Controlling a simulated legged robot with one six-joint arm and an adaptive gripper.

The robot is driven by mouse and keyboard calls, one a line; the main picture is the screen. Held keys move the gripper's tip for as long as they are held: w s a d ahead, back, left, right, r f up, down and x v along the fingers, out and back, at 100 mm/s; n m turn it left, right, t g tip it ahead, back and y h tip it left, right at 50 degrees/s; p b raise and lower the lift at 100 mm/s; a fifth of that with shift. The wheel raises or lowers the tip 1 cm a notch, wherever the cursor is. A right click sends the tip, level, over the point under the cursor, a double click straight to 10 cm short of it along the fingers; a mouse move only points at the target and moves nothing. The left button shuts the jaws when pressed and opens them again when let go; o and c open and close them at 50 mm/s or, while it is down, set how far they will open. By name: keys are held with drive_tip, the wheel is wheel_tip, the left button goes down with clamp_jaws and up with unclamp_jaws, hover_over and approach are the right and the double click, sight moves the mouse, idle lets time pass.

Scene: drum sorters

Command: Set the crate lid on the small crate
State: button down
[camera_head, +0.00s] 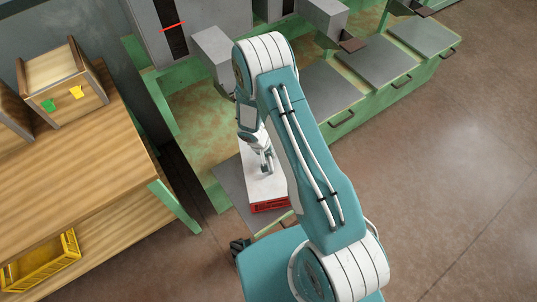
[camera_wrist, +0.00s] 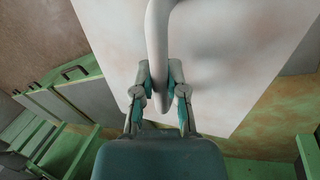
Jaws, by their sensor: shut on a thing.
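The crate lid (camera_head: 258,185) is a flat white panel with a raised curved handle (camera_wrist: 155,40). In the wrist view its pale top (camera_wrist: 235,60) fills much of the picture. My gripper (camera_wrist: 160,90) is shut on the handle, with a finger on each side; it also shows in the head view (camera_head: 267,161), over the lid. A red box-like thing with dark markings (camera_head: 269,205), likely the small crate, shows under the lid's near edge. Most of it is hidden by the lid, and I cannot tell whether the lid rests on it.
A grey tray surface (camera_head: 236,190) lies under the red thing. Green-framed machines with grey drawers (camera_head: 381,62) run to the right. A wooden shelf (camera_head: 85,165) at left bears a wooden box (camera_head: 66,97); a yellow basket (camera_head: 45,262) is below. Floor at right is clear.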

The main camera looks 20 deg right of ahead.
drive_tip(key=shift+s+f, duration=0.1)
drive_tip(key=shift+f, duration=0.15)
drive_tip(key=c, duration=0.6)
unclamp_jaws()
drive_tip(key=s+r+t+y, duration=0.1)
drive_tip(key=s+r, duration=0.1)
drive_tip(key=r, duration=1.6)
drive_tip(key=s+r+t, duration=0.1)
drive_tip(key=s+r, duration=0.2)
drive_tip(key=r, duration=1.5)
drive_tip(key=s+r+n+t+y, duration=0.1)
drive_tip(key=s+r+t+y, duration=0.1)
drive_tip(key=s+r, duration=1.1)
drive_tip(key=s+t, duration=0.1)
drive_tip(key=s, duration=0.2)
drive_tip(key=shift+t, duration=0.4)
